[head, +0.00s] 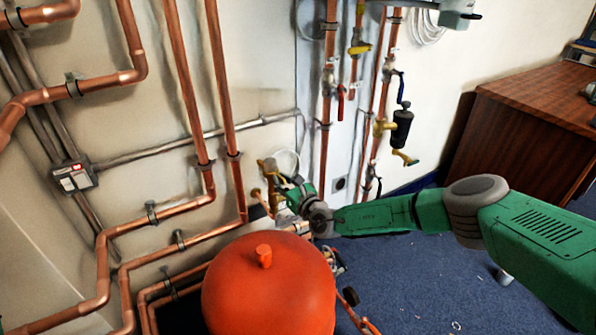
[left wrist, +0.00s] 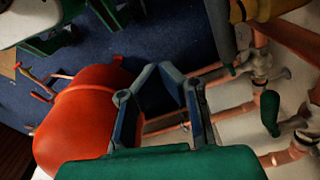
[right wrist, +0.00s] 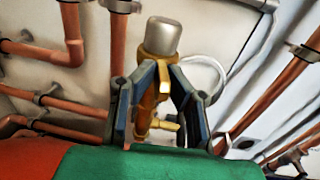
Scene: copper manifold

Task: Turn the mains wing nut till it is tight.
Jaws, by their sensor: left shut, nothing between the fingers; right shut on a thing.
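The brass mains fitting (head: 269,172) stands by the wall behind the red vessel in the head view. My right gripper (head: 288,196) reaches it from the right. In the right wrist view the fingertips of my right gripper (right wrist: 161,75) are closed on the brass wing nut (right wrist: 158,90), below a grey cap (right wrist: 164,37). The fingers hide part of the nut, so its wing angle is unclear. My left gripper (left wrist: 160,80) is shut and empty in the left wrist view, apart from the pipes behind it. It does not show in the head view.
The red vessel (head: 268,290) stands close below my right gripper. Copper pipes (head: 222,90) run along the wall at left. More pipes and valves (head: 328,90) stand right of the fitting. A wooden desk (head: 530,120) is at right. Blue floor (head: 430,280) lies open.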

